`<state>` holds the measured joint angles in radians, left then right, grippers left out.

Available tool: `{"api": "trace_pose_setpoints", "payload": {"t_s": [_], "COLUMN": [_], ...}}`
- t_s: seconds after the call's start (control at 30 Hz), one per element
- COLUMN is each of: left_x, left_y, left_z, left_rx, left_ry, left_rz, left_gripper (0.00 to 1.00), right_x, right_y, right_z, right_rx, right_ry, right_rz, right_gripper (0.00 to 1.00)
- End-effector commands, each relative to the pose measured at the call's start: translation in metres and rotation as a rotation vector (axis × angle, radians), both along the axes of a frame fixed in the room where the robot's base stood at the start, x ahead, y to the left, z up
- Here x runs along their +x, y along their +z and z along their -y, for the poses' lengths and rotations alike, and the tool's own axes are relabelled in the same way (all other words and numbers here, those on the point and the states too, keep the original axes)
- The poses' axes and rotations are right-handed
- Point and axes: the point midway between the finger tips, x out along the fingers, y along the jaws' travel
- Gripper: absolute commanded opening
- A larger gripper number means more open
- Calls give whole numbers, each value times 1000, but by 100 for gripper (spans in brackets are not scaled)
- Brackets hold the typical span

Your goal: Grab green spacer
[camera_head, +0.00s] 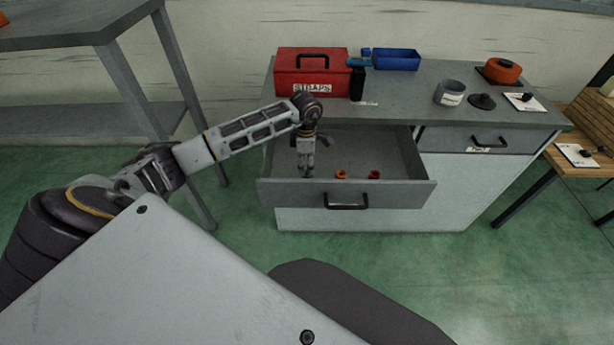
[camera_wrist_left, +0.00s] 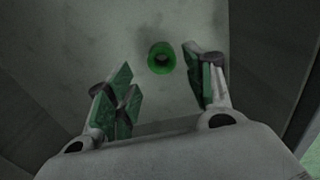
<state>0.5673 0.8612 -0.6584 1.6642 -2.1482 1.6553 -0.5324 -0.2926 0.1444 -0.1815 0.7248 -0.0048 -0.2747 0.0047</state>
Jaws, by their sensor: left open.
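The green spacer (camera_wrist_left: 161,58) is a small ring with a dark hole, lying on the drawer floor in the left wrist view. My left gripper (camera_wrist_left: 164,88) is open, with its fingers on either side of the spacer's line and the spacer just beyond the fingertips. In the head view my left gripper (camera_head: 306,172) points down into the left part of the open drawer (camera_head: 290,193). The green spacer cannot be made out in the head view. My right gripper is not in view.
An orange spacer (camera_head: 341,174) and a red spacer (camera_head: 374,174) lie in the drawer, right of my gripper. The drawer walls surround the gripper. On the counter are a red box (camera_head: 290,72), a blue bin (camera_head: 398,60) and a grey cup (camera_head: 449,92).

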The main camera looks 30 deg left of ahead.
Motion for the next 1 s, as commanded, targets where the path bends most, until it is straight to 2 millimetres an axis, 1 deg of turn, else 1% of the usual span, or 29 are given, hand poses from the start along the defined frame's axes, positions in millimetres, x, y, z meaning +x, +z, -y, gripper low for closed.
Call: {"api": "trace_pose_setpoints", "payload": {"t_s": [0.3,0.47,0.6,1.0], "left_x": [-2,-2,-1,-1], "left_y": [-32,-46,-48,-48], "left_z": [5,5,5,5], "left_rx": [-1,-1,0,0], "left_ry": [1,1,0,0], "left_rz": [-3,-1,0,0], "left_gripper": [53,53,53,53], "right_x": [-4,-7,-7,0], "right_y": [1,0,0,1], "right_z": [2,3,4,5], "right_rx": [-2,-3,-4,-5], "right_ry": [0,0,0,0], "right_rz": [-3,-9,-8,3], "right_gripper": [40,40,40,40]}}
